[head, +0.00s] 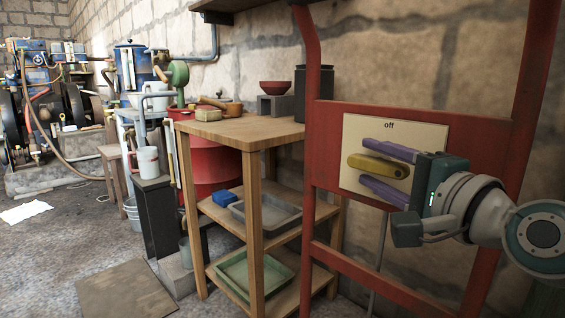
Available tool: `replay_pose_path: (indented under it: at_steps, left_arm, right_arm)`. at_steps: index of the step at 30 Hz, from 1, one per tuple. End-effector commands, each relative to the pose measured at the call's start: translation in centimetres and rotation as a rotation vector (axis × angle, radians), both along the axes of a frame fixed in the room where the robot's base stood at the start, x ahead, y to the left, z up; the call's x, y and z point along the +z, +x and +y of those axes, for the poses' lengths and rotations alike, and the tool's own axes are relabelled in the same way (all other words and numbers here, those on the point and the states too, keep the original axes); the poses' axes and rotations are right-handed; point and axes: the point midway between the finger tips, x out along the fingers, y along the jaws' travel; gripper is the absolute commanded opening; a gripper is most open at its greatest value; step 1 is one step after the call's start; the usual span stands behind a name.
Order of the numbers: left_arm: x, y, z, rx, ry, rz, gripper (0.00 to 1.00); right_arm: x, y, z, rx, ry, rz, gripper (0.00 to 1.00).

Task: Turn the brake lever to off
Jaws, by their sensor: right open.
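The brake lever (378,166) is a yellow bar with rounded ends. It lies nearly level, sloping slightly down to the right, on a cream plate (430,135). The word "off" is printed at the top of the plate, above the lever. My right gripper (364,162) is in front of the plate with its two purple fingers apart. One finger is above the lever and one below, with a visible gap on both sides. I cannot tell how deep the fingers reach. The gripper body hides part of the plate's right side. My left gripper is out of view.
A red metal frame (312,150) carries the plate and has posts on both sides. A wooden shelf table (235,130) stands left of it, with a red bowl (276,87) and dark canister on top. Machinery stands far left. Some floor at left is clear.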

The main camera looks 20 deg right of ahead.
Motion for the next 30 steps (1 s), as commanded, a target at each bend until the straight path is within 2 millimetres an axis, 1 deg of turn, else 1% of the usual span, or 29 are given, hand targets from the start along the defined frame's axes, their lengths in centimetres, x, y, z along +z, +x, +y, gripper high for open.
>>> replay_pose_path:
  at_steps: [1,2,15,16,26,30]
  left_arm:
    - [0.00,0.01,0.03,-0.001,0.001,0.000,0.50]
    - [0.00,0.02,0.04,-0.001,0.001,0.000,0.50]
    - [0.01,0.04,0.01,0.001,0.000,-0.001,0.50]
    - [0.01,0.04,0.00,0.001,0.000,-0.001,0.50]
    - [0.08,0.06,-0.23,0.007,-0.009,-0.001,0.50]
    - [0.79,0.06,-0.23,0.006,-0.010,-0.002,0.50]
  right_arm:
    - [0.00,-0.01,0.00,0.000,0.000,0.000,0.55]
    - [0.00,-0.02,0.00,0.000,0.000,0.000,0.52]
    - [-0.01,-0.04,-0.02,0.000,0.000,0.000,0.02]
    - [-0.01,-0.04,-0.02,0.000,0.000,0.000,0.00]
    - [0.00,-0.05,-0.03,0.000,-0.001,0.001,0.00]
    - [0.25,-0.05,-0.03,-0.001,-0.005,0.012,0.00]
